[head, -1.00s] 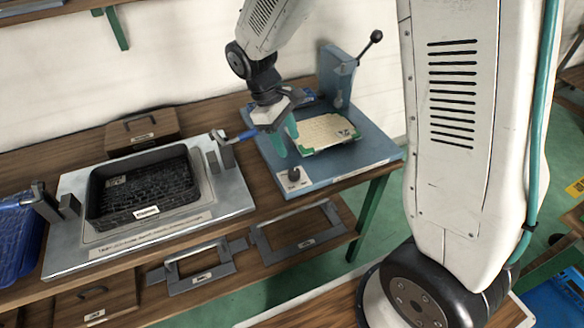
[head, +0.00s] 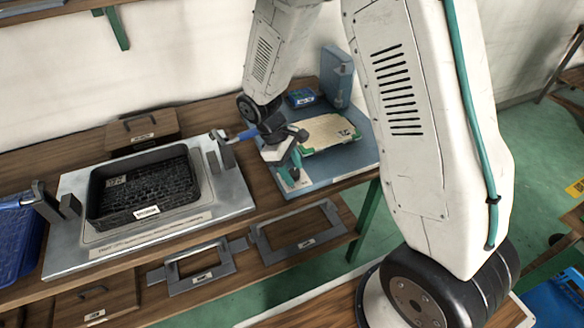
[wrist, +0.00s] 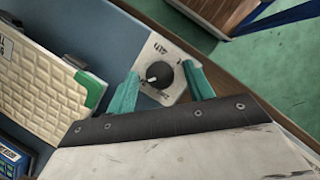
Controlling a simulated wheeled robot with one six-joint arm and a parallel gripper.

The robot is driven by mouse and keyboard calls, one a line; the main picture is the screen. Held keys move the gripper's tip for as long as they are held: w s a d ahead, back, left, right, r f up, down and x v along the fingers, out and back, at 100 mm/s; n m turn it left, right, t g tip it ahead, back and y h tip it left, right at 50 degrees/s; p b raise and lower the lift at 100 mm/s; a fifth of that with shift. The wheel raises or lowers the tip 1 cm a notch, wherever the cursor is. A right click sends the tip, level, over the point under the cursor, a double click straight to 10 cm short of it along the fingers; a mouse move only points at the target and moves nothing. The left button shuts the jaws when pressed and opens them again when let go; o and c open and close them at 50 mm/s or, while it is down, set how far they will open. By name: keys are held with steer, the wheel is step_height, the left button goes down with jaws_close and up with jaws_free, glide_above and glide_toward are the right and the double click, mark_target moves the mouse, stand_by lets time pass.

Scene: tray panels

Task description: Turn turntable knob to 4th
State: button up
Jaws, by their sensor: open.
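The turntable knob (wrist: 159,75) is a round black dial with a white pointer mark on a pale plate (wrist: 158,48) with small markings, too small to read surely. It sits at the front left corner of the blue panel (head: 340,172). My gripper (wrist: 159,88) has its two teal fingers apart, one on each side of the knob in the wrist view, with gaps showing. In the head view my gripper (head: 291,173) is low over that corner and hides the knob. I cannot tell how deep the fingertips reach.
A cream keyboard-like board (head: 328,132) with green corners lies on the panel beside my gripper. A blue upright block (head: 337,75) and a small blue box (head: 301,97) stand behind. A metal plate (head: 231,196) carries a black tray (head: 148,216) at the left.

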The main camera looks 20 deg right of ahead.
steer(key=c, duration=1)
steer(key=shift+o, duration=0.2)
steer(key=shift+m, duration=0.3)
steer(key=m+g+y, duration=0.1)
steer(key=m, duration=0.2)
steer(key=shift+d, duration=0.15)
steer(key=m+y, duration=0.2)
steer(key=m, duration=0.3)
steer(key=shift+w+d, duration=0.1)
steer(key=m+y, duration=0.1)
steer(key=m, duration=0.2)
steer(key=m+y, duration=0.1)
steer(key=m, duration=0.3)
steer(key=shift+d+y, duration=0.2)
steer(key=shift+y, duration=0.2)
steer(key=m+t, duration=0.1)
steer(key=m, duration=0.2)
steer(key=m+t+y, duration=0.1)
steer(key=m, duration=0.2)
steer(key=shift+s+y, duration=0.2)
steer(key=shift+y, duration=0.1)
steer(key=shift+m, duration=0.3)
